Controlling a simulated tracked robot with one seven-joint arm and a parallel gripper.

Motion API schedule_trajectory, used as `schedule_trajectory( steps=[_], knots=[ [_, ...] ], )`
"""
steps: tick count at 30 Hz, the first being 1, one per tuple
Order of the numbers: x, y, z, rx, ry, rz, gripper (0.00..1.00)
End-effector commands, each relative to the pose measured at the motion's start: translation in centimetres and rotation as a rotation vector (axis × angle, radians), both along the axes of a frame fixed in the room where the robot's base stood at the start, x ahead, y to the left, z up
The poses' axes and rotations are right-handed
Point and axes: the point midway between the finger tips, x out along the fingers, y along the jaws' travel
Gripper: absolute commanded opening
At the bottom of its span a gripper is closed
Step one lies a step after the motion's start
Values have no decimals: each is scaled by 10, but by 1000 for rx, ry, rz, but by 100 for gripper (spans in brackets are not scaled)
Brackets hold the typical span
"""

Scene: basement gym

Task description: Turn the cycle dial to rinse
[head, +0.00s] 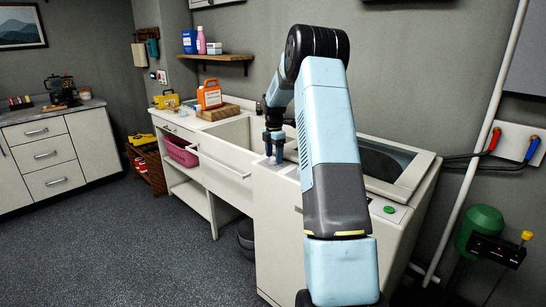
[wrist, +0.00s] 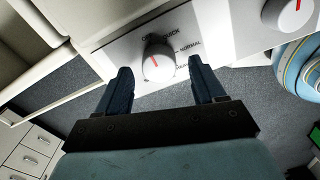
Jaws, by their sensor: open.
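The white dial (wrist: 158,64) with a red pointer mark is in the wrist view, on a light panel (wrist: 118,50) with printed labels. NORMAL reads to its right; the other labels are partly cut or blurred, and I cannot make out rinse. The red mark points toward the upper left of the picture. My gripper (wrist: 160,70) is open, its dark fingers on either side of the dial; I cannot tell whether they touch it. In the head view my gripper (head: 274,146) is over the panel end of the white washing machine (head: 278,235), and the dial is hidden.
A second dial (wrist: 287,11) with a red mark sits at the wrist view's upper right. The machine has a glass-windowed lid (head: 409,172) and a green button (head: 389,210). A sink counter (head: 222,165) adjoins on the left. Open floor (head: 130,245) lies further left.

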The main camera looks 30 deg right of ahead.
Motion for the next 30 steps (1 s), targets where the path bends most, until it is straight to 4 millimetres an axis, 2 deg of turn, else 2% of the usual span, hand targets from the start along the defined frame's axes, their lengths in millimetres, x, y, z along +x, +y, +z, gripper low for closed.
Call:
schedule_trajectory(
  steps=[4,12,30],
  knots=[
    [0,0,-7,0,0,0,69],
    [0,0,-8,0,-1,0,69],
    [0,0,-7,0,0,-1,13]
  ],
)
